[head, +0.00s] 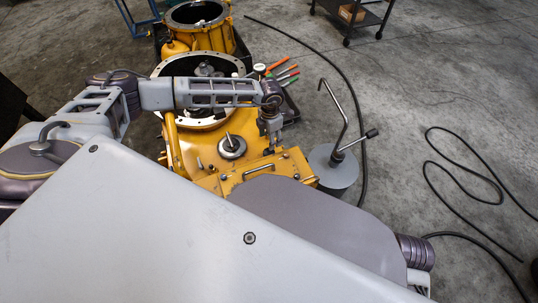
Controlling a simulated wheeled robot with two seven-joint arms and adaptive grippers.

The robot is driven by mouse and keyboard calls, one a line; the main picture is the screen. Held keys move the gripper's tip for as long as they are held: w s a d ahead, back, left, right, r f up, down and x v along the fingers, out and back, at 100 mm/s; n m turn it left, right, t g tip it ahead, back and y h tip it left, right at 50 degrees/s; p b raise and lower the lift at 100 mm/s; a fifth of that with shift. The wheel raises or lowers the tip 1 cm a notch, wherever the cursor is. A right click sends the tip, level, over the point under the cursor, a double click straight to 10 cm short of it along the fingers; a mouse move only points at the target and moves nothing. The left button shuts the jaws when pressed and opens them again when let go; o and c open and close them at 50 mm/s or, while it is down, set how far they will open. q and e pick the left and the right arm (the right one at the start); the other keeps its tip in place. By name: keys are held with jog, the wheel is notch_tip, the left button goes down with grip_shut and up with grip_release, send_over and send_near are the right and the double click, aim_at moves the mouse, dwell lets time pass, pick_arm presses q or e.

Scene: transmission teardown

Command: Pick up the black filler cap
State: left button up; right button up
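My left arm reaches in from the left across the yellow transmission housing (190,150). My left gripper (271,143) points down close to the housing's right edge, above the yellow cover with a handle (262,172). Its fingers are small and partly merged with the background, so I cannot tell whether they are open or shut. A dark round fitting with a bright stem (232,147) sits on the housing left of the gripper. I cannot make out for certain which part is the black filler cap; it may be hidden by the gripper. My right gripper is not in view.
A grey round stand with a bent rod (334,167) is right of the housing. Several colored-handled tools (283,72) lie behind. Another yellow casing (199,30) stands at the back. A black cable (345,85) and a hose (465,175) cross the floor. A cart (352,14) is at top right.

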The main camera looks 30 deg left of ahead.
aim_at(269, 152)
pick_arm(q)
notch_tip(269, 152, down, 4)
jog(key=shift+r+b, duration=0.2)
jog(key=shift+b, duration=0.2)
jog(key=shift+f, duration=0.45)
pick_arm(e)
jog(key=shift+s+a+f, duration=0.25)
pick_arm(q)
jog(key=shift+f, duration=0.1)
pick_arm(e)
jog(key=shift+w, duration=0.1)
pick_arm(q)
jog(key=shift+f+b, duration=0.35)
jog(key=shift+f, duration=0.4)
notch_tip(269, 152, down, 2)
jog(key=shift+a+f+b, duration=0.1)
jog(key=shift+f+b, duration=0.15)
jog(key=shift+b, duration=0.45)
jog(key=shift+f, duration=0.55)
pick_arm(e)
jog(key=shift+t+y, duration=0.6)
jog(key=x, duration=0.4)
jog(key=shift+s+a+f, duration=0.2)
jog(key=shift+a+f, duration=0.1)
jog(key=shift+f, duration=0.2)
